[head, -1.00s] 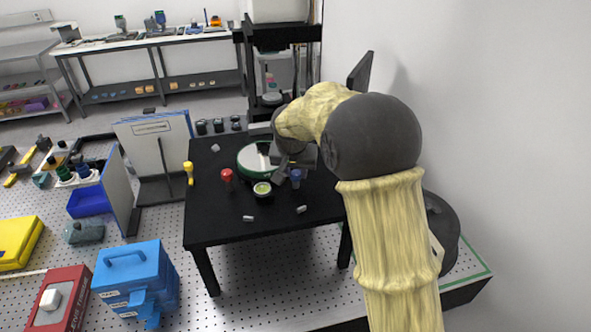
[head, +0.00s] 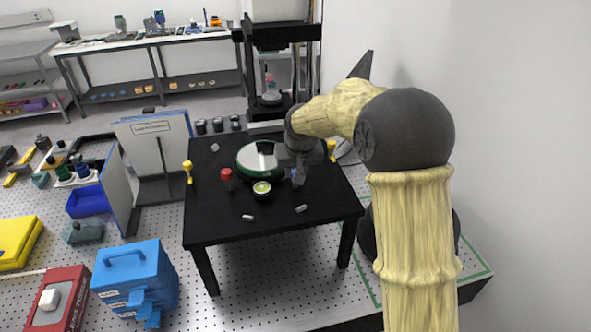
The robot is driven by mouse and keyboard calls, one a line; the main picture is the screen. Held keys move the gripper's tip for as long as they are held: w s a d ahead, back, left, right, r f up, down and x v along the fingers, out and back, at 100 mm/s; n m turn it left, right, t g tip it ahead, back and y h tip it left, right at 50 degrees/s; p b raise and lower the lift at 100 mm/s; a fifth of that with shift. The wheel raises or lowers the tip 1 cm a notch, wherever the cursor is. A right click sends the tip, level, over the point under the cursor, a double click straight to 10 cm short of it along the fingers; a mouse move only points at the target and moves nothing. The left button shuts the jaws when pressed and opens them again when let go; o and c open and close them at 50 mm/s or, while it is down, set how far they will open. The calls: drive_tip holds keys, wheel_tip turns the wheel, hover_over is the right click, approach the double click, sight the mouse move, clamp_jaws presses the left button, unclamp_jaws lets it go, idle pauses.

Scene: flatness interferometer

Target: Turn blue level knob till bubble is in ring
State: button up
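The blue level knob (head: 298,183) stands on the right part of the black table and is mostly hidden by my gripper. The round bubble level (head: 262,188), with a pale green face, sits to its left; the bubble and ring are too small to read. My gripper (head: 298,174) points down at the blue knob, with its fingers over or beside the knob's top. I cannot tell whether they touch it or how far apart they are.
The black table (head: 275,225) also holds a red knob (head: 227,178), a yellow knob (head: 188,171) at left, another yellow knob (head: 331,151) at right, and a green-rimmed disc (head: 246,166) beside my gripper. Small grey pieces lie near the front. A white wall is close on the right.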

drive_tip(key=n+y, duration=0.1)
drive_tip(key=n, duration=0.1)
drive_tip(key=n+p, duration=0.1)
drive_tip(key=n, duration=0.1)
drive_tip(key=shift+w+d+n+g+y, duration=0.1)
drive_tip(key=shift+d+n+g+y, duration=0.05)
drive_tip(key=shift+n+g+y, duration=0.2)
idle(0.3)
drive_tip(key=o, duration=1)
drive_tip(key=shift+c, duration=0.2)
drive_tip(key=shift+r, duration=0.1)
drive_tip(key=b+v, duration=0.4)
drive_tip(key=v, duration=1.3)
drive_tip(key=shift+d, duration=0.15)
